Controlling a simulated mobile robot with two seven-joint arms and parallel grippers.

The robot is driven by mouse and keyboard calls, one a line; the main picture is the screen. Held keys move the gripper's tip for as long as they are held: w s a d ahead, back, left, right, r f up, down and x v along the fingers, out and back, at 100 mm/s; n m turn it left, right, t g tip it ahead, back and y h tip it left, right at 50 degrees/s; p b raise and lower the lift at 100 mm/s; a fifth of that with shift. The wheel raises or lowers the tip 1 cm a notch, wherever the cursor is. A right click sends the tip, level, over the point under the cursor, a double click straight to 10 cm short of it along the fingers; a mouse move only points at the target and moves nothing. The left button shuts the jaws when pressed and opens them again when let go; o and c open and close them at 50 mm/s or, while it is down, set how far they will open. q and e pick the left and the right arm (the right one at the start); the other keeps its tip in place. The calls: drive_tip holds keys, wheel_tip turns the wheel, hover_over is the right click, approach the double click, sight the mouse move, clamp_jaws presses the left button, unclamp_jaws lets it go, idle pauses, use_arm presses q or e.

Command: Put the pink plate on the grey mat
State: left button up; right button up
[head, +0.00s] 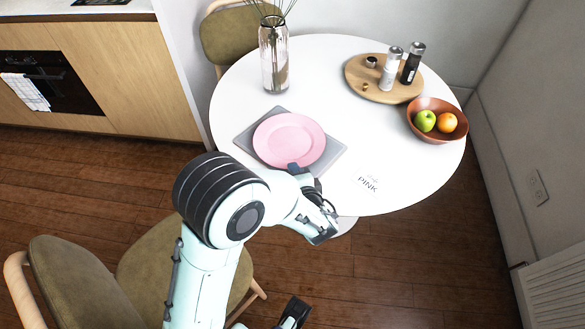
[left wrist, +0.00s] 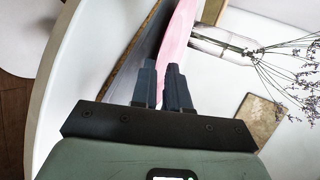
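The pink plate (head: 289,138) appears over the grey mat (head: 246,143) near the front left of the round white table, with the mat's corners showing around it. I cannot tell whether the plate touches the mat. My left gripper (head: 298,169) is at the plate's near rim. In the left wrist view, my left gripper's fingers (left wrist: 162,78) are close together, with the pink plate (left wrist: 179,35) edge-on between them and the grey mat (left wrist: 146,48) to the left. A dark part at the head view's bottom edge (head: 293,313) looks like my right gripper; its opening is unclear.
A glass vase (head: 273,58) with stems stands behind the plate. A round wooden board (head: 357,80) with shakers and a brown bowl (head: 455,131) of fruit are at the right. Olive chairs (head: 80,285) stand near the table. The table's front right, marked "PINK", is clear.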

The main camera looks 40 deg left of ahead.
use_arm(q)
drive_tip(key=p+v, duration=0.1)
drive_tip(key=v, duration=0.8)
drive_tip(key=s+d+f+n+g+h, duration=0.1)
drive_tip(key=s+d+f+g+h, duration=0.2)
drive_tip(key=s+f, duration=0.45)
drive_tip(key=s+d+f+n+g+h, duration=0.1)
drive_tip(key=s+f+g+h, duration=0.2)
drive_tip(key=s+f+g, duration=0.4)
drive_tip(key=s+d+f+n+g+h, duration=0.1)
drive_tip(key=s+d+f+g+h, duration=0.15)
drive_tip(key=s+f, duration=0.5)
wheel_tip(320, 180, down, 12)
drive_tip(key=w+d+n+t+h, duration=0.1)
drive_tip(key=d+n+t+h, duration=0.2)
drive_tip(key=n, duration=0.6)
drive_tip(key=shift+w+t+h, duration=0.2)
drive_tip(key=shift+t+h, duration=0.15)
drive_tip(key=shift+h, duration=0.9)
